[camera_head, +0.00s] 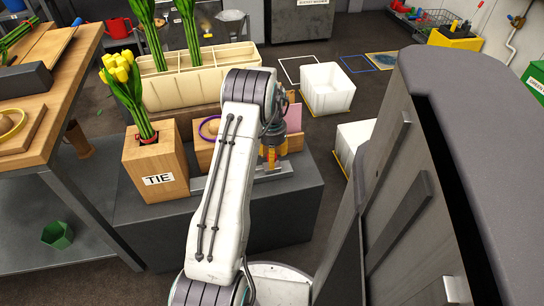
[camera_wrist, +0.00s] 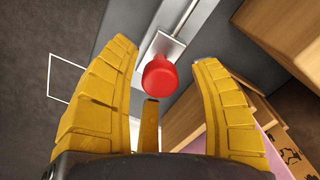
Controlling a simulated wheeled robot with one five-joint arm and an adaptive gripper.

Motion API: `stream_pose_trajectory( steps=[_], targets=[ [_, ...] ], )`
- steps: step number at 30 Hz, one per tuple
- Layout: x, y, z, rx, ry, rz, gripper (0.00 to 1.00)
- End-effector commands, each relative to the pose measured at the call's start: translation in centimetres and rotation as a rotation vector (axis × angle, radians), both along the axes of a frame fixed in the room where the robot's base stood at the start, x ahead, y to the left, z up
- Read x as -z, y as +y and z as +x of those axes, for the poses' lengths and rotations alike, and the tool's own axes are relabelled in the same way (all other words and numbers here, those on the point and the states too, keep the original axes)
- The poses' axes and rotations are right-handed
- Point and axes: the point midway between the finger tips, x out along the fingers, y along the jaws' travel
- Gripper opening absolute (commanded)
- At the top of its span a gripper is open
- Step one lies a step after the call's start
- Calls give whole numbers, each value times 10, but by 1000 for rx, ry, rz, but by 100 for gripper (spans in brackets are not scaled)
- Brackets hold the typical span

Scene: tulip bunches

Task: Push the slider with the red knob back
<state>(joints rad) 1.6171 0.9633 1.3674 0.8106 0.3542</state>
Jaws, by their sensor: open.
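In the wrist view, the slider's red knob (camera_wrist: 160,77) sits on a small light metal plate (camera_wrist: 166,44), with a thin metal rail (camera_wrist: 186,14) running from it towards the top. My gripper (camera_wrist: 165,58) is open, with one yellow finger on each side of the knob. I cannot tell whether either finger touches it. In the head view my gripper (camera_head: 275,155) points down above a metal strip (camera_head: 274,177) along the front of the dark grey bench (camera_head: 245,220).
A wooden box marked TIE (camera_head: 155,165) holds yellow tulips (camera_head: 118,70) left of my arm. A wooden box with a pink panel (camera_head: 294,118) stands just behind my gripper. A cream divided planter (camera_head: 195,80) is farther back. A white bin (camera_head: 326,88) stands on the floor.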

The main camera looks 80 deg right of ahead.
Motion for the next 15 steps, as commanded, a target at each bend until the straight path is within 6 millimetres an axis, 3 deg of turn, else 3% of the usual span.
stream_pose_trajectory(
  steps=[5,15],
  targets=[
    [0,0,0,0,0,0,59],
    [0,0,0,0,0,0,28]
  ],
)
